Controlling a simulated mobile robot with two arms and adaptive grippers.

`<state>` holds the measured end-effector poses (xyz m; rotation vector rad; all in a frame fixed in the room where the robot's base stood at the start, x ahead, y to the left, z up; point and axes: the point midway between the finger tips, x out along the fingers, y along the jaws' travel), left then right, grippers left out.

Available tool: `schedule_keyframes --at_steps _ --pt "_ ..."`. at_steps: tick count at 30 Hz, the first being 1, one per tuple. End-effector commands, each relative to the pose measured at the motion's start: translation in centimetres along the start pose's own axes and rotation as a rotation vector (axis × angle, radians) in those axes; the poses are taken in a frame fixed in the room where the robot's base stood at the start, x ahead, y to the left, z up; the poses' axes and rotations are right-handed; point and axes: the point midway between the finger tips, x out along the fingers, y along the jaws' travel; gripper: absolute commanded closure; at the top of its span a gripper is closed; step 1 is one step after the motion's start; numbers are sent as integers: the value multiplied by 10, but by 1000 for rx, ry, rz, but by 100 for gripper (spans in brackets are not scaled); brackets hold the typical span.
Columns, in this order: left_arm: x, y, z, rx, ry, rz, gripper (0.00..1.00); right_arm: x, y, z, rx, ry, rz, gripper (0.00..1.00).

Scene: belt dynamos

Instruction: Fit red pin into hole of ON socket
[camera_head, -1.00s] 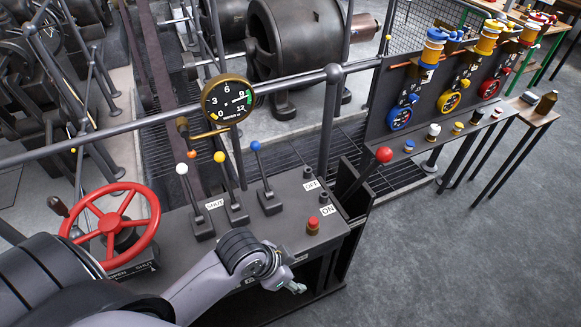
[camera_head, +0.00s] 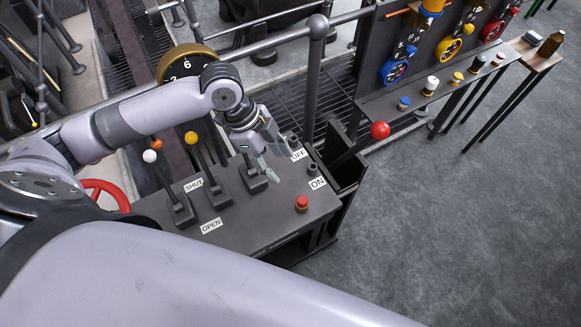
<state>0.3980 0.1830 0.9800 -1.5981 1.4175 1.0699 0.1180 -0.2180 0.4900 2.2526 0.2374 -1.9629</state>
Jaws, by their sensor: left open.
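The red pin (camera_head: 302,203), a red-capped piece with a brass-coloured lower part, stands upright on the dark desk top near its front right. The ON socket (camera_head: 312,168) is a small dark round fitting beside the white ON label (camera_head: 317,183), behind the pin. My left gripper (camera_head: 277,162) is open and empty, with its fingers pointing down over the desk, left of the ON socket and behind the pin. It partly covers the blue-knobbed lever, whose knob is hidden. My right gripper is out of view.
White-knobbed (camera_head: 149,156) and yellow-knobbed (camera_head: 191,138) levers stand left of the gripper. The OFF label (camera_head: 299,155) lies close to it. A red ball-ended lever (camera_head: 380,130) stands right of the desk. The desk front around the pin is clear.

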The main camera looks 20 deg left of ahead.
Motion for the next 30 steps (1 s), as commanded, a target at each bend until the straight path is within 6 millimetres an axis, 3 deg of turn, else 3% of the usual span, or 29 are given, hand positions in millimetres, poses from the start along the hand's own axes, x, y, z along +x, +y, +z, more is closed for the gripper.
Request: schedule_keyframes --at_steps 3,8,11,19,24,30 --pt "19 2 -1 -2 2 5 52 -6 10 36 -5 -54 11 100" --pt "51 2 -1 -2 1 4 52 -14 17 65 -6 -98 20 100" --pt "71 2 -1 -4 1 4 52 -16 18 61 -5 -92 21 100" --pt "124 1 -1 -3 1 2 52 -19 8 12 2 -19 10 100" --pt "148 1 -1 -2 0 1 52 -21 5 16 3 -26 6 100" --pt "162 1 0 -2 -1 -1 52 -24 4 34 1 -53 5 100"
